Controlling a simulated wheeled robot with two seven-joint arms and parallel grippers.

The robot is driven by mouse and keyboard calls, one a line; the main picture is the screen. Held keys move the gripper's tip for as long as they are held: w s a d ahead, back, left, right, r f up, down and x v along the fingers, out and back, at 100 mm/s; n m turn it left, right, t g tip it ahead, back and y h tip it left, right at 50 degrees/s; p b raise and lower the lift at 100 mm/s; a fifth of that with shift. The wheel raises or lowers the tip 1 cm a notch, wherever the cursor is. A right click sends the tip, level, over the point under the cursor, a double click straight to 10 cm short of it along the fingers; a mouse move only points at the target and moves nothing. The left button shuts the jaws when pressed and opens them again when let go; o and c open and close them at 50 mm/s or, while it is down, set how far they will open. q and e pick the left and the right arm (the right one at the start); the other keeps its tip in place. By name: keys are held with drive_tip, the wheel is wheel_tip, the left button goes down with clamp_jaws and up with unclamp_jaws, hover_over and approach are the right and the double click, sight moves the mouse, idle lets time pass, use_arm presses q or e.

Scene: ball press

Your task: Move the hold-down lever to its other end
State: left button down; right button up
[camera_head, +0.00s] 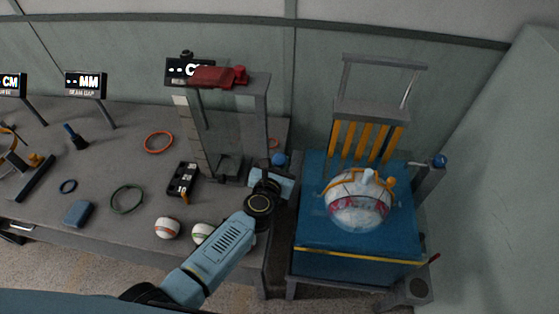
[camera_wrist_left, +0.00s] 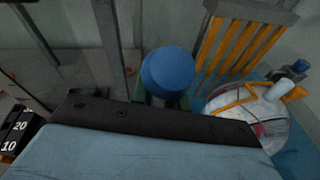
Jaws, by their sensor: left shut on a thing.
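A lever with a round blue knob (camera_head: 279,159) stands at the right side of the grey press frame (camera_head: 259,105). My left gripper (camera_head: 270,176) is at this lever, shut on it just below the knob. In the left wrist view the blue knob (camera_wrist_left: 167,72) rises beyond the dark edge of my gripper, which hides the fingertips and most of the lever's stem. A second blue knob (camera_head: 439,160) sits on a grey post right of the blue stand; I cannot tell its function. My right gripper is out of view.
The blue stand (camera_head: 312,225) right of my gripper bears a white and orange domed ball (camera_head: 358,205) before orange slats (camera_head: 366,138). A black block (camera_head: 183,179), two striped balls (camera_head: 167,228) and rings (camera_head: 127,199) lie on the grey bench (camera_head: 98,170).

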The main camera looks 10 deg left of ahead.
use_arm(q)
drive_tip(key=shift+w+d+r, duration=0.2)
drive_tip(key=shift+r, duration=0.2)
drive_tip(key=c, duration=1.5)
unclamp_jaws()
drive_tip(key=shift+o, duration=0.6)
drive_tip(key=shift+s+f, duration=0.1)
drive_tip(key=shift+s, duration=0.05)
drive_tip(key=shift+s+a+f, duration=0.1)
drive_tip(key=p+v, duration=0.2)
drive_tip(key=v, duration=1.1)
drive_tip(key=shift+p, duration=0.3)
drive_tip(key=shift+s, duration=0.1)
